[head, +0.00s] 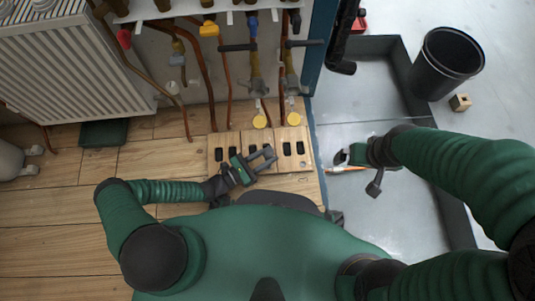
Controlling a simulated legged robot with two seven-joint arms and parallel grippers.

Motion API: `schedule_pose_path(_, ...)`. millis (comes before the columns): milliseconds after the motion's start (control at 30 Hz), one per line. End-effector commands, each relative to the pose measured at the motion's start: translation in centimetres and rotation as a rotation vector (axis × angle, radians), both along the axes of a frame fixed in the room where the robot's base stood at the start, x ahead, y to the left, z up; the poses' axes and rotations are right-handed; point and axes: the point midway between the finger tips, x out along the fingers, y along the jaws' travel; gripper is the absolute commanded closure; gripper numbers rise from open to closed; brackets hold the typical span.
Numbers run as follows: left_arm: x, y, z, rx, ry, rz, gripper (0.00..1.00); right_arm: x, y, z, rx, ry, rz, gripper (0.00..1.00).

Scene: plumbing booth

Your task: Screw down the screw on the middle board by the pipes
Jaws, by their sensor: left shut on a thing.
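The middle board (256,135) is a pale wood piece with dark slots. It lies on the floor between a left board (216,142) and a right board (293,134), below the pipes. My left gripper (268,158) lies over the middle board and covers much of it. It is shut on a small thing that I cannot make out. The screw is hidden or too small to tell. My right gripper (343,157) is over the grey floor, right of the boards. Its fingers are too small to read.
A white radiator (75,60) stands at left. An orange-and-white tool (345,169) lies beneath my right gripper. A black bin (445,62) and wooden block (460,102) are at right.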

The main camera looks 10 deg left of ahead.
Motion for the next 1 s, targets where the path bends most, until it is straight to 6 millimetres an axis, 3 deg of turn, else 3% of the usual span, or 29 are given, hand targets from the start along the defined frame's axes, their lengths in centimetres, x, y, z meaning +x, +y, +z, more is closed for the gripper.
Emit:
schedule_pose_path(33, 0.0, 0.0, 1.4, -0.001, -0.001, 0.000, 1.00, 0.0, 0.0, 1.4, 0.000, 0.000, 0.000, 0.00)
schedule_pose_path(500, 0.1, 0.0, 7.0, 0.000, -0.001, 0.000, 1.00, 0.0, 0.0, 7.1, 0.000, 0.000, 0.000, 0.00)
schedule_pose_path(867, 0.1, 0.1, 7.3, 0.000, -0.001, 0.000, 1.00, 0.0, 0.0, 7.3, 0.000, 0.000, 0.000, 0.00)
schedule_pose_path(1000, 0.9, 2.2, 10.2, 0.002, -0.013, 0.003, 1.00, 0.0, 0.0, 8.3, 0.000, 0.000, 0.000, 0.00)
